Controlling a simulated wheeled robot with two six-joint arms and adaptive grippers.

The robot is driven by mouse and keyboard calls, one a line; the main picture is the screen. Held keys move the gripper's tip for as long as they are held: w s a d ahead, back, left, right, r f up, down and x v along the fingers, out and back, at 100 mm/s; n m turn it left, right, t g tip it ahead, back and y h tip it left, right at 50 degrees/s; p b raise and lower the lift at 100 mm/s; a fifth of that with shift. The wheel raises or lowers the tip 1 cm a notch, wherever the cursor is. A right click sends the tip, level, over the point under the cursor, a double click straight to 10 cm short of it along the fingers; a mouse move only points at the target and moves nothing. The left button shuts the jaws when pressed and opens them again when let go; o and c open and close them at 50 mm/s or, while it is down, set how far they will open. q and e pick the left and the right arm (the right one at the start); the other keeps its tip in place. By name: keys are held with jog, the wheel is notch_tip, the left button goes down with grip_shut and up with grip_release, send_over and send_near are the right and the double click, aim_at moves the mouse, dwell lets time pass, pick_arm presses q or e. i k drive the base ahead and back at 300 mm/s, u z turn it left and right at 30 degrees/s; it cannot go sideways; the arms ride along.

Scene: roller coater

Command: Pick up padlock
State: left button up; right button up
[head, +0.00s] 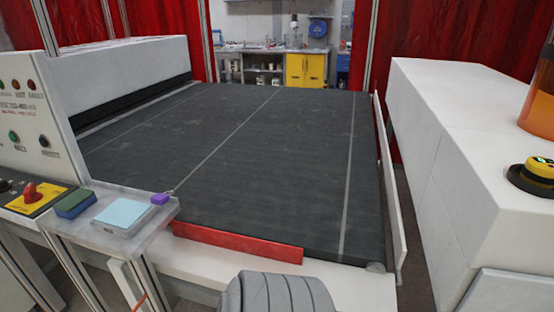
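I cannot make out a padlock for certain. A small purple block-like object (160,198) sits at the right back corner of the clear shelf (165,213) at the left; it is too small to tell what it is. A red knob-shaped part (29,192) stands on a yellow plate (40,200) on the control panel, and its exact form is unclear. Neither of my grippers is in view.
A light blue pad (122,214) and a green-topped block (75,203) lie near the purple object. A wide dark conveyor (240,160) fills the middle, with a red bar (238,243) along its front. A white cabinet (455,130) stands right, bearing a yellow-black device (538,172).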

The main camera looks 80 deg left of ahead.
aim_at(159, 199)
jog(key=i, duration=0.6)
jog(key=u, duration=3.15)
